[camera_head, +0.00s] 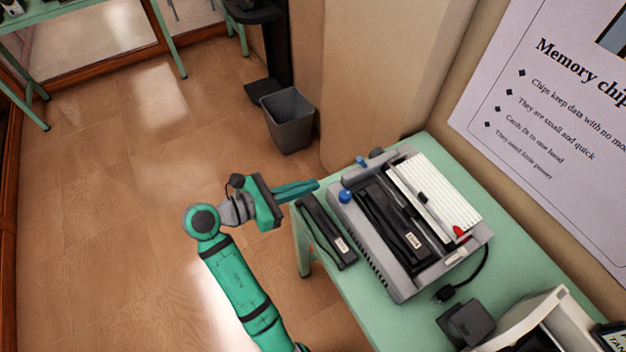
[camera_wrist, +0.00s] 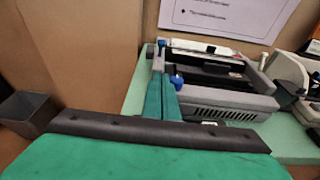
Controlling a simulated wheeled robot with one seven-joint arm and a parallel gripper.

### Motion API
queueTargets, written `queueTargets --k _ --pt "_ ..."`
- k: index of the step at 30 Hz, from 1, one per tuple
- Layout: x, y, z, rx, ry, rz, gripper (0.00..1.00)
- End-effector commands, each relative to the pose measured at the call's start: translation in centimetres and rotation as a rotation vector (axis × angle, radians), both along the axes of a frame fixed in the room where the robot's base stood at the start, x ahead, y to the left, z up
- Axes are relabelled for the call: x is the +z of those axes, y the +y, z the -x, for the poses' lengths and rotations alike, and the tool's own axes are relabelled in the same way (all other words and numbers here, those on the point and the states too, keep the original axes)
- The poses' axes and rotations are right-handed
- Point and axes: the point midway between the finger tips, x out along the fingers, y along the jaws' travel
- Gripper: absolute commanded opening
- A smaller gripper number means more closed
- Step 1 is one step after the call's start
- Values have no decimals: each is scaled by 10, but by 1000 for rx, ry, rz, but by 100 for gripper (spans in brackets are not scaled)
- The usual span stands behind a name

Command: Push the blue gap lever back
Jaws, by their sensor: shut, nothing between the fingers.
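A grey desktop machine (camera_head: 378,249) stands on the green table. A round blue knob (camera_head: 345,196) sits on its left edge, and a smaller blue lever (camera_head: 361,160) sits at its far left corner. I cannot tell for sure which is the gap lever. In the wrist view the knob (camera_wrist: 177,82) is just right of the fingertips, and the smaller blue piece (camera_wrist: 161,43) is beyond them. My green gripper (camera_head: 317,184) is shut and empty, its fingers pointing right at the machine. In the head view the tips appear a little left of the knob, apparently apart from it.
A black bar-shaped device (camera_head: 327,232) lies on the table (camera_head: 520,250) left of the machine. A red-tipped part (camera_head: 460,231), a black cable and a dark box (camera_head: 466,323) are at its near right. A bin (camera_head: 289,121) stands by the pillar (camera_head: 375,75).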

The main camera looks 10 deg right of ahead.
Motion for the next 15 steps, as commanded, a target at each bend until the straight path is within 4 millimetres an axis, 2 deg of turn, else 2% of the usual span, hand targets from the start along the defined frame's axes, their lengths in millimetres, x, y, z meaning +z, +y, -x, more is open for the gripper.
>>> queueTargets --k 12,15 --pt "-21 -72 -25 -4 1 0 0" --pt "-13 -84 -30 -3 -3 0 0"
